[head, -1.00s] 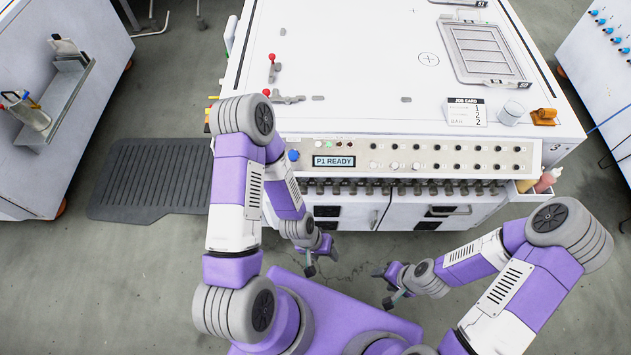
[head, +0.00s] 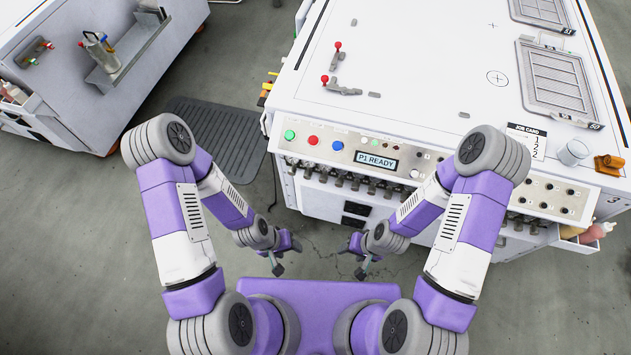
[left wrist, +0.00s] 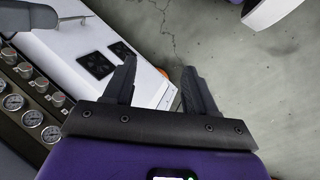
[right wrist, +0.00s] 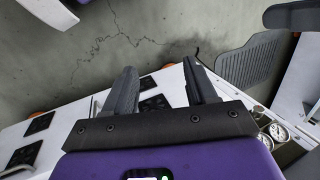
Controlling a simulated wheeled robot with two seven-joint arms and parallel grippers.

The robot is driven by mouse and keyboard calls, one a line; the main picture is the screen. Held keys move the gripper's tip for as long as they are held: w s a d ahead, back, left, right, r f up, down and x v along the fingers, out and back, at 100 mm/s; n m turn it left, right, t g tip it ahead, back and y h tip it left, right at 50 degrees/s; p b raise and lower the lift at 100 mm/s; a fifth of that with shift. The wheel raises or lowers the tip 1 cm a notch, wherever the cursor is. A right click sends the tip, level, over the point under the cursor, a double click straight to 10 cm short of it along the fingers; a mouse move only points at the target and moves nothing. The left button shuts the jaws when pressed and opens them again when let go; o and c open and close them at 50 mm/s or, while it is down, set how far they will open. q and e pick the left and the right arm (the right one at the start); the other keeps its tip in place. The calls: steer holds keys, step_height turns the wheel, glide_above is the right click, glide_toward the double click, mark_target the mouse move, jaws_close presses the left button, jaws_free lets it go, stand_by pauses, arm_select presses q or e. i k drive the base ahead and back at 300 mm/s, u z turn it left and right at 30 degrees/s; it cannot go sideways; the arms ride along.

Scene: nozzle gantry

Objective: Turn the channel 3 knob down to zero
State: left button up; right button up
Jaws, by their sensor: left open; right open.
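The control panel (head: 290,135) runs along the near edge of the white machine, with a lit "P1 READY" display (head: 376,162). Small dark knobs (head: 548,186) line its right part. My right arm covers the middle of the panel, and I cannot tell which knob is channel 3. My left gripper (head: 288,259) is open and empty, in front of the machine and lower than the panel. It also shows in the left wrist view (left wrist: 158,66). My right gripper (head: 352,262) is open and empty beside it, apart from the machine, and shows in the right wrist view (right wrist: 160,64).
Below the panel hangs a row of regulators with round gauges (left wrist: 32,118). Green (head: 290,135), red (head: 313,140) and blue (head: 337,145) buttons sit at the panel's left. A dark floor mat (head: 215,135) and another cabinet (head: 60,90) stand left. Bottles (head: 597,231) protrude at the right.

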mark_target(323, 177)
steer(key=z, duration=2.7)
steer(key=k, duration=1.15)
steer(key=u, duration=2.7)
